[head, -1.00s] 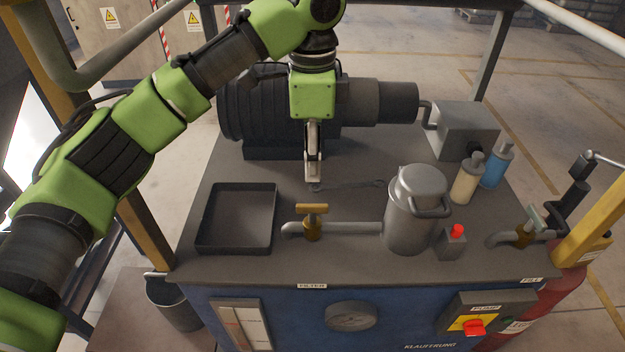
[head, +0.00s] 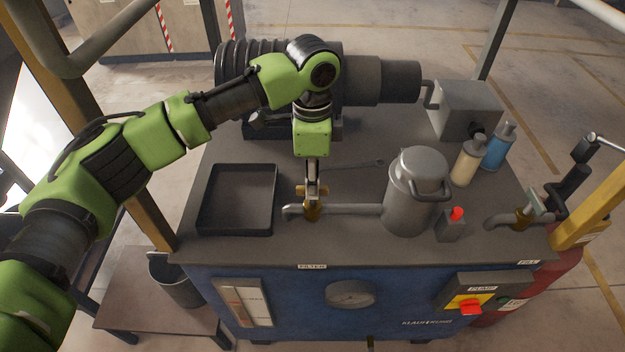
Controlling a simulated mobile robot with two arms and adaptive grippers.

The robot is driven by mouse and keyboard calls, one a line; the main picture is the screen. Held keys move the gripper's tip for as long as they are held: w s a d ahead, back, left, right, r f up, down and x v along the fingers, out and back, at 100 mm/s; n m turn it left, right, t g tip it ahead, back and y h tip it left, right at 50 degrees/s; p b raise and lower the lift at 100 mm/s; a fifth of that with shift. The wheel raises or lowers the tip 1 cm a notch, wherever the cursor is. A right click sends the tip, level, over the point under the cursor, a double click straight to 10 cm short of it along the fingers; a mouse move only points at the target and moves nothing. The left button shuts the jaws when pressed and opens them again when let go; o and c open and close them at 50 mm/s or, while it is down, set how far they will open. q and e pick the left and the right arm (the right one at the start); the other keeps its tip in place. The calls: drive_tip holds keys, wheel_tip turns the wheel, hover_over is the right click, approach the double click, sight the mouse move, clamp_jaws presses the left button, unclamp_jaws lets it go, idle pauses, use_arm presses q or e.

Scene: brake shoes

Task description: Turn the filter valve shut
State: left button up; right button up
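The filter valve (head: 312,213) is a brass body on a grey pipe, behind the FILTER label (head: 312,267) on the bench's front edge. Its tan crossbar handle (head: 301,191) lies crosswise, partly hidden by my fingers. My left gripper (head: 313,191) points straight down at the handle from above, its fingertips at the handle's middle. I see the fingers nearly edge-on, so I cannot tell whether they are open or closed on the handle. My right gripper is not in view.
A black empty tray (head: 203,222) lies left of the valve. A grey metal canister (head: 408,205) stands right of it, with a red button box (head: 449,230) beside it. A wrench (head: 365,164) lies behind. A motor (head: 385,82) fills the back.

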use_arm(q)
drive_tip(key=shift+f, duration=0.7)
clamp_jaws()
